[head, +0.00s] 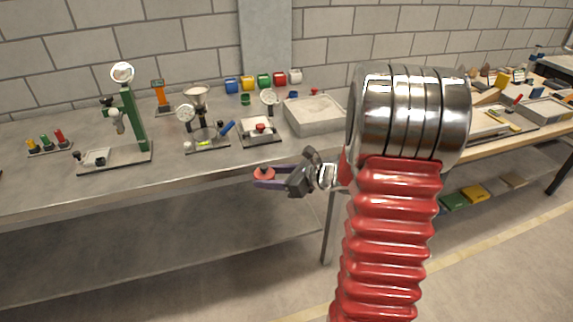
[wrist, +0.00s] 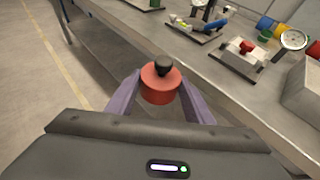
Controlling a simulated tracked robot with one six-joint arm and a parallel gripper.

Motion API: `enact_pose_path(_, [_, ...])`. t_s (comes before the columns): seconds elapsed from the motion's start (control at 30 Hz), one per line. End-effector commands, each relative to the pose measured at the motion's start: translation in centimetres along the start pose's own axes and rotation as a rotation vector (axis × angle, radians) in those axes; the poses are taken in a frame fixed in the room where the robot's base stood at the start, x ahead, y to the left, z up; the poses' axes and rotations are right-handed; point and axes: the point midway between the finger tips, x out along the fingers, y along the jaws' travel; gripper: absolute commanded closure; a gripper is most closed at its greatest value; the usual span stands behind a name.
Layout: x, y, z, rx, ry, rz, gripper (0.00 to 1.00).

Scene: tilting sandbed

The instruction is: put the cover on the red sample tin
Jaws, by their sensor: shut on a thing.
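My gripper (head: 275,178) is shut on a red round cover (wrist: 161,84) with a black knob on top. The cover sits between the two purple fingers in the wrist view and also shows in the head view (head: 263,174). It is held in the air in front of the bench edge, apart from the bench. A red tin (head: 280,80) stands in the row of coloured tins at the back of the bench, by the wall. I cannot tell for sure that it is the sample tin. My gripper is well in front of it.
A sand tray (head: 315,116) lies right of a gauge stand (head: 269,100) and a plate with a red knob (head: 261,128). A green press (head: 130,118) and a funnel stand (head: 197,100) are further left. Small green (head: 245,99) and blue (head: 293,96) pieces sit before the tins.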

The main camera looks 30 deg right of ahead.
Motion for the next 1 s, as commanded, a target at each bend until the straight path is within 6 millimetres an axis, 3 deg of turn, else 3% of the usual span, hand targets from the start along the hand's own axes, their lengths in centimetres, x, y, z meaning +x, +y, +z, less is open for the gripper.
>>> enact_pose_path(0.27, [5.3,6.0,-3.0,-0.067,0.0,0.179,0.75])
enact_pose_path(0.4, [8.3,10.2,-5.0,-0.11,-0.004,0.287,0.75])
enact_pose_path(0.6, [11.0,15.2,-7.4,-0.159,-0.014,0.398,0.75])
enact_pose_path(0.73, [11.6,16.6,-8.0,-0.174,-0.018,0.427,0.75])
enact_pose_path(1.0, [11.6,16.6,-8.1,-0.176,-0.019,0.429,0.75])
